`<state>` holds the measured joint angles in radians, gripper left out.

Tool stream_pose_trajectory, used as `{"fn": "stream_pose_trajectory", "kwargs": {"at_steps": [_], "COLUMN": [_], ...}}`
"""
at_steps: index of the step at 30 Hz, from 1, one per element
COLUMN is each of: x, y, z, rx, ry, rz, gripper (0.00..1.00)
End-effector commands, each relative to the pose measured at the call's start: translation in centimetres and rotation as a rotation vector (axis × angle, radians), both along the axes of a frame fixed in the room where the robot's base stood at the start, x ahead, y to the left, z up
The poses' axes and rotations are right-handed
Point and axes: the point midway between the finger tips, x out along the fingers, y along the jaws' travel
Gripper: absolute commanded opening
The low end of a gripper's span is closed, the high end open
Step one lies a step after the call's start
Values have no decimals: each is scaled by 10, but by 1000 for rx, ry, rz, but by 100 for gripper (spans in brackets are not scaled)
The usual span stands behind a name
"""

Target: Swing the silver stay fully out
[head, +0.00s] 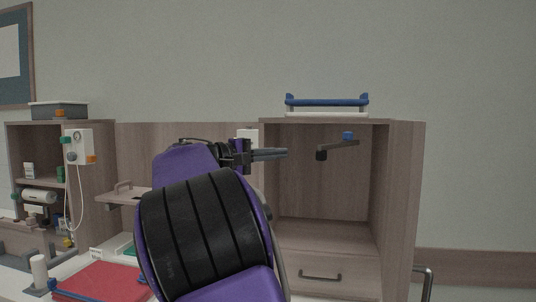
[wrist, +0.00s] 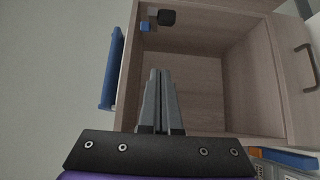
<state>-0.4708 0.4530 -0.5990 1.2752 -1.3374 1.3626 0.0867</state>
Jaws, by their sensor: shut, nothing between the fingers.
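The silver stay (head: 342,145) is a short grey bar in the upper part of the open wooden cabinet (head: 404,190). It has a blue piece at its right and a dark block at its left end. In the wrist view the stay (wrist: 153,11) is small near the top edge, with the dark block and blue piece beside it; most of the bar is hard to make out. My gripper (head: 286,153) is shut and empty. It points right, at the cabinet's left front edge, apart from the stay. In the wrist view its fingers (wrist: 160,73) lie together.
A blue-railed tray (head: 327,103) sits on the cabinet top. A drawer with a handle (head: 320,275) is below the open space. A shelf unit (head: 20,130) with supplies and a red pad (head: 105,281) are at left. The cabinet's interior is otherwise clear.

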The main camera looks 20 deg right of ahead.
Motion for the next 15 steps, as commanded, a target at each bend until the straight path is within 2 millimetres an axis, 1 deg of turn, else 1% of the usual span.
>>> {"fn": "stream_pose_trajectory", "kwargs": {"at_steps": [1,7,10,15], "x": [1,4,-12,-27], "y": [-13,-55,-56,-61], "z": [1,1,0,0], "rx": [-1,-1,1,0], "ry": [1,1,-1,0], "rz": [-5,-4,1,2], "gripper": [0,0,0,0]}}
